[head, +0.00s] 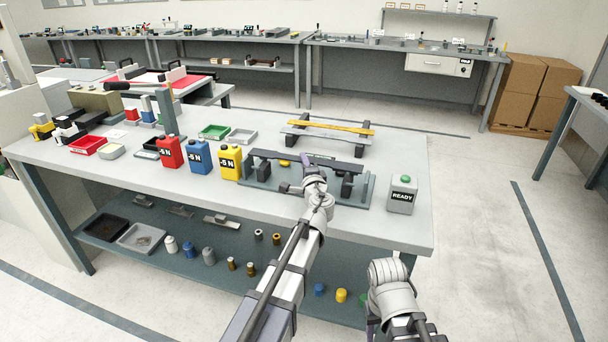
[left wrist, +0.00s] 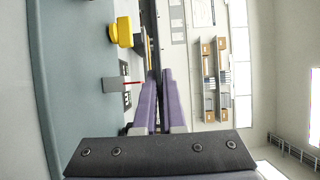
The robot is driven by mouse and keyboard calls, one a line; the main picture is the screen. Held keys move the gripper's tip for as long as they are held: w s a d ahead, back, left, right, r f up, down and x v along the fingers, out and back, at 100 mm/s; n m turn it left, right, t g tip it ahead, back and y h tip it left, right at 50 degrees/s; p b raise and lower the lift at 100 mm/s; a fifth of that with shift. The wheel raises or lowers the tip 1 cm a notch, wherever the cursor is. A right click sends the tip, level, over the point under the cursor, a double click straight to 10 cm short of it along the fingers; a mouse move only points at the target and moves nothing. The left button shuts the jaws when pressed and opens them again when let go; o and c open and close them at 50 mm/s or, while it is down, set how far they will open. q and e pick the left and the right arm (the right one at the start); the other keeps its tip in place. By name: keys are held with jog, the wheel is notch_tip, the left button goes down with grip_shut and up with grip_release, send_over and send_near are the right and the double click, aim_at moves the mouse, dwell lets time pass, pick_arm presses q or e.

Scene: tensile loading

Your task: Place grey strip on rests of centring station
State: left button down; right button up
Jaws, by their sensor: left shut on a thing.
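The dark grey strip (head: 280,156) lies lengthwise over the centring station (head: 240,180), a teal base with dark upright rests near its two ends. The right rest (head: 347,184) shows below the strip's right part. I cannot tell whether the strip touches the rests or hangs just above them. My left gripper (head: 314,176) is at the strip's middle, shut on it from the near side. In the left wrist view, its purple fingers (left wrist: 157,90) are close together, with the strip's dark edge (left wrist: 153,25) beyond them. My right arm is at lower right; its fingers are not visible.
A rack (head: 290,137) behind the station holds a yellow strip (head: 335,128). Red (head: 170,152), blue (head: 200,157) and yellow (head: 230,162) "-5 N" weights stand left of the station. A grey READY box (head: 402,196) stands close on its right. The table's right rear is clear.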

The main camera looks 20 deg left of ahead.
pick_arm(q)
notch_tip(320, 180, down, 3)
jog(key=b, duration=0.3)
jog(key=shift+f, duration=0.1)
jog(key=shift+s+f, duration=0.1)
jog(key=shift+s, duration=0.05)
jog(key=shift+f, duration=0.1)
jog(key=shift+w, duration=0.2)
jog(key=c, duration=1)
grip_release()
jog(key=shift+s, duration=0.1)
jog(key=v, duration=1.2)
